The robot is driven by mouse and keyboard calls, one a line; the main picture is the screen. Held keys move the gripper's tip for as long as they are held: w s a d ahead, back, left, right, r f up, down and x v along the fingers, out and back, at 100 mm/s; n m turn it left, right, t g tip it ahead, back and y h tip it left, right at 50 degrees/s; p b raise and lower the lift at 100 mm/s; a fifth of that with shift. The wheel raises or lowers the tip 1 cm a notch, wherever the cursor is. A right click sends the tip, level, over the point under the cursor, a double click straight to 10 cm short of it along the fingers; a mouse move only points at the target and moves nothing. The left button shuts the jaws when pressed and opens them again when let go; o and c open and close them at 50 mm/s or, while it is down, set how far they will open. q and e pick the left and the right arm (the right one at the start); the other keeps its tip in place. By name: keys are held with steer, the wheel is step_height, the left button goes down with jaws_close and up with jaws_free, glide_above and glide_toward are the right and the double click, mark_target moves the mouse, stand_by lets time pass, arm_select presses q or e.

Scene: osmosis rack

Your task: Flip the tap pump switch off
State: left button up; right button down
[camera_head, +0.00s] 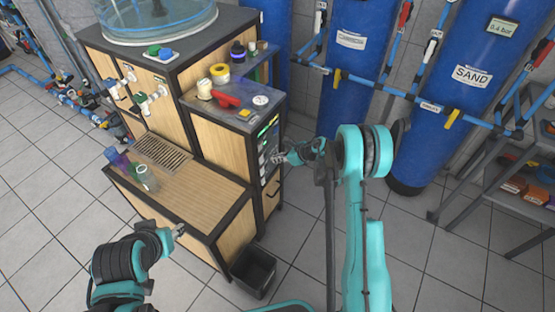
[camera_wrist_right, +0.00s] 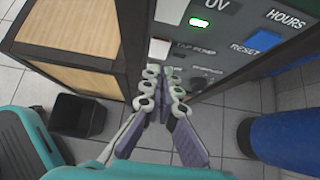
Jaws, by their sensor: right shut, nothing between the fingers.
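The dark control panel (camera_head: 270,134) is on the side of the wooden cabinet. In the right wrist view a pale square switch (camera_wrist_right: 159,49) sits just left of the faint TAP PUMP label (camera_wrist_right: 195,49). Whether it is on or off I cannot tell. My right gripper (camera_head: 274,159) is at the panel's lower part, shut and empty. In the right wrist view its fingertips (camera_wrist_right: 165,72) are just below the pale switch; contact cannot be told. My left gripper (camera_head: 178,231) is low, near the front of the wooden bench, away from the panel; its jaw opening is unclear.
A lit green lamp (camera_wrist_right: 200,22) is under the UV label, and a blue RESET button (camera_wrist_right: 265,40) is at right. A black bin (camera_head: 254,271) stands on the floor below. Blue tanks (camera_head: 350,60) stand behind. Open tiled floor lies around the bench.

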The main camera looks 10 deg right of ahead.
arm_select(q)
steer(key=shift+w+a+r+p, duration=0.1)
steer(key=shift+a+r+p, duration=0.05)
steer(key=shift+r+p, duration=0.6)
steer(key=shift+w+a+r+p, duration=0.1)
steer(key=shift+a+r+p, duration=0.05)
steer(key=shift+r+p, duration=0.6)
arm_select(e)
steer(key=w+a+r+v, duration=0.1)
steer(key=v, duration=0.8)
steer(key=shift+r, duration=0.3)
arm_select(q)
steer(key=shift+r, duration=0.1)
